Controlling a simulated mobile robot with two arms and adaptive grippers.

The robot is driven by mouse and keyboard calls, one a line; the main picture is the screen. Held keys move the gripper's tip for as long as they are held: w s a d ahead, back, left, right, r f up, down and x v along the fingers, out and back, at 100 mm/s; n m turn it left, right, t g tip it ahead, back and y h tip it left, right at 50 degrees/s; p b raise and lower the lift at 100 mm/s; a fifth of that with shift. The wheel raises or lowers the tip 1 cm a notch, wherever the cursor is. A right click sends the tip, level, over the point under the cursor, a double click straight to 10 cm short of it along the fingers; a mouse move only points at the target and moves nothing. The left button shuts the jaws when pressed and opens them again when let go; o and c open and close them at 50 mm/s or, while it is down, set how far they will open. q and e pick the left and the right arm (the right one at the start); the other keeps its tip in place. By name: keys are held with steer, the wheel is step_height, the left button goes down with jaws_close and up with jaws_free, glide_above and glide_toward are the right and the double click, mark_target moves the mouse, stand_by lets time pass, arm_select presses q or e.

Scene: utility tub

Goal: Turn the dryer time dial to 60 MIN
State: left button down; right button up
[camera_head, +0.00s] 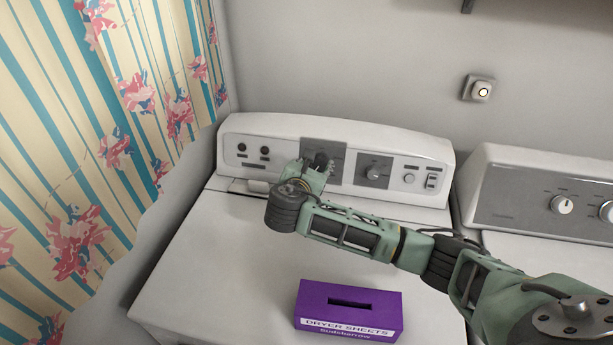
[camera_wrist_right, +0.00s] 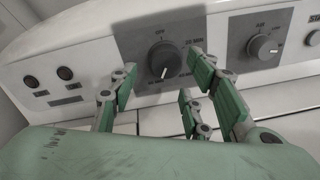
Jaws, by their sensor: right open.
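The dryer time dial (camera_wrist_right: 162,57) is a round black knob on a dark grey panel, in the upper middle of the right wrist view. In the head view my right gripper (camera_head: 318,164) is at the dryer console (camera_head: 265,125) and hides the dial. I cannot tell whether the fingers touch it. My left gripper is out of view.
A second knob (camera_head: 374,173) is on the console right of the time dial. A purple dryer sheets box (camera_head: 348,312) sits on the dryer top (camera_head: 215,250) below my right arm. The washer (camera_head: 540,190) stands at the right. A striped floral curtain (camera_head: 90,120) hangs at left.

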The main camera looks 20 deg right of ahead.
steer(key=v, duration=0.8)
steer(key=shift+a, duration=0.2)
steer(key=shift+s+r, duration=0.1)
steer(key=shift+s, duration=0.05)
